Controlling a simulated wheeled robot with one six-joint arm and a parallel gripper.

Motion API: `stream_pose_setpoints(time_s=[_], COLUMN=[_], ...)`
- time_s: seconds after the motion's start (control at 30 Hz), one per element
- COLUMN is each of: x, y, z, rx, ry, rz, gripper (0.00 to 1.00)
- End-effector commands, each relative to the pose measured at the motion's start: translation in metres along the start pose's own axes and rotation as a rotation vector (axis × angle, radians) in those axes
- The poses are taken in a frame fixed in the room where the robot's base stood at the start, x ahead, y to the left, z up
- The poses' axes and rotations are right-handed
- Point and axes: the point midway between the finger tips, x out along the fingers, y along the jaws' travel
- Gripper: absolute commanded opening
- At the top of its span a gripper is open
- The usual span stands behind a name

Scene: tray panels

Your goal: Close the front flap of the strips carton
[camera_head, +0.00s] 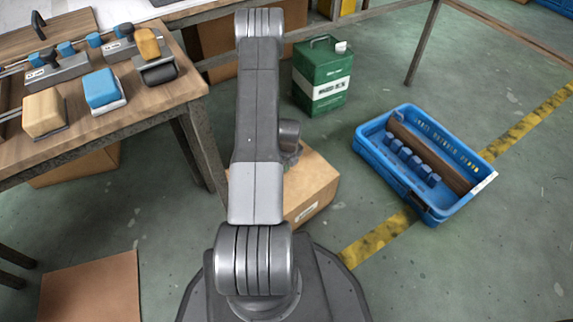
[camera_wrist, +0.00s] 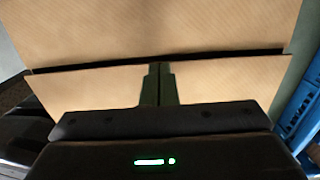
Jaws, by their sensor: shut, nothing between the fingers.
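The brown cardboard carton (camera_head: 312,184) stands on the floor behind my arm in the head view, which hides much of it. In the wrist view, its cardboard fills the upper part as one wide panel (camera_wrist: 165,28). A dark, narrow gap separates this from a nearer cardboard panel (camera_wrist: 90,88); I cannot tell which is the front flap. My gripper (camera_wrist: 159,68) is shut and empty, its fingertips over the nearer panel close to the gap. Whether they touch the cardboard is unclear. The gripper is hidden in the head view.
A blue crate (camera_head: 407,197) with a brown roll and blue pieces stands right of the carton. A green canister (camera_head: 322,90) stands behind it. A wooden workbench (camera_head: 120,121) with tools is at left. Open floor lies at right.

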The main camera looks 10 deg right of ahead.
Motion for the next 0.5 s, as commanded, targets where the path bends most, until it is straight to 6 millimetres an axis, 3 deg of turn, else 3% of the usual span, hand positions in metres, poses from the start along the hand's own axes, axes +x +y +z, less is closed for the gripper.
stream_pose_setpoints(time_s=[0.27,0.5], x=[0.000,0.018], y=[0.000,0.000], z=[0.000,0.003], rx=[0.000,0.001], ry=[0.000,0.000], rz=[0.000,0.000], gripper=[0.00,0.00])
